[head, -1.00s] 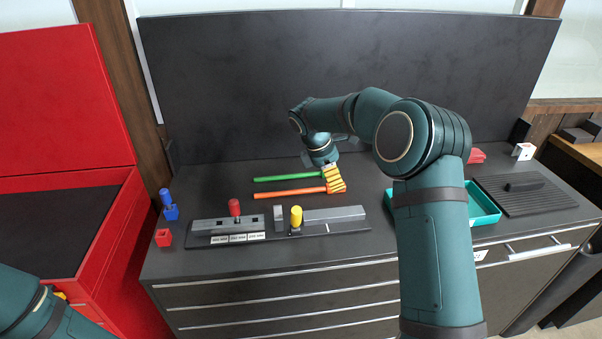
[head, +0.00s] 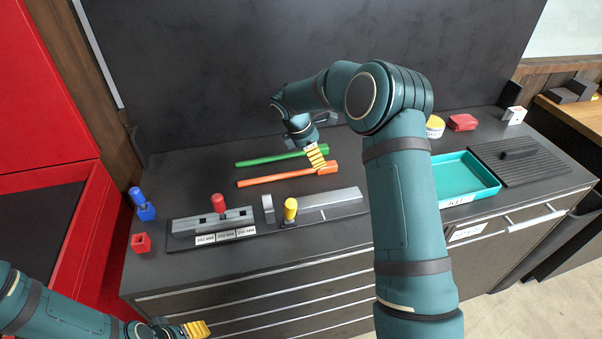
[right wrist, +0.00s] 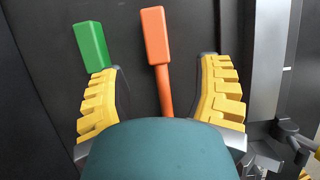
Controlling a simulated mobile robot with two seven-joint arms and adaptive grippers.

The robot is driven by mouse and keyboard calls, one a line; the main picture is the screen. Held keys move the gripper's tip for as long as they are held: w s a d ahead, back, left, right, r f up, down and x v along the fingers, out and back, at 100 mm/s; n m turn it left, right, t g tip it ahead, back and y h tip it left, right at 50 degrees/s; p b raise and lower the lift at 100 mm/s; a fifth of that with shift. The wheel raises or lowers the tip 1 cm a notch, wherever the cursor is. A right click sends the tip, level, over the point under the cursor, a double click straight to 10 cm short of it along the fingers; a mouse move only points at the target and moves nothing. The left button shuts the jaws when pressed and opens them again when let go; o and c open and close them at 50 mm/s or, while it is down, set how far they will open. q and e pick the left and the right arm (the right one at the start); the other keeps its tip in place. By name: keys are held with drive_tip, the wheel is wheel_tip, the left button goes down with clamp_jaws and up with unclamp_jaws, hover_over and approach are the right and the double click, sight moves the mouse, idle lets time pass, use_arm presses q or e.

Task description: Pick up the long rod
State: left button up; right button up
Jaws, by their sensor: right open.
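A green rod (head: 268,159) and an orange rod (head: 275,178) lie side by side on the dark bench top, each with a thicker block at its right end. I cannot tell which is longer. My right gripper (head: 317,157) is over their block ends, open and empty. In the right wrist view, the orange rod (right wrist: 157,45) lies between the two yellow fingers, and the green rod's block (right wrist: 90,45) is beside the left finger. Contact cannot be told. My left gripper (head: 197,329) is low at the bottom edge, far from the rods; its jaw opening is unclear.
A grey fixture (head: 335,198) with labels, a red knob (head: 218,203) and a yellow knob (head: 290,208) stands in front of the rods. A teal tray (head: 466,178) is at the right. A dark panel rises behind.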

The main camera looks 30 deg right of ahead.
drive_tip(key=shift+x, duration=2.9)
drive_tip(key=shift+w+a, duration=0.15)
drive_tip(key=shift+a, duration=0.05)
clamp_jaws()
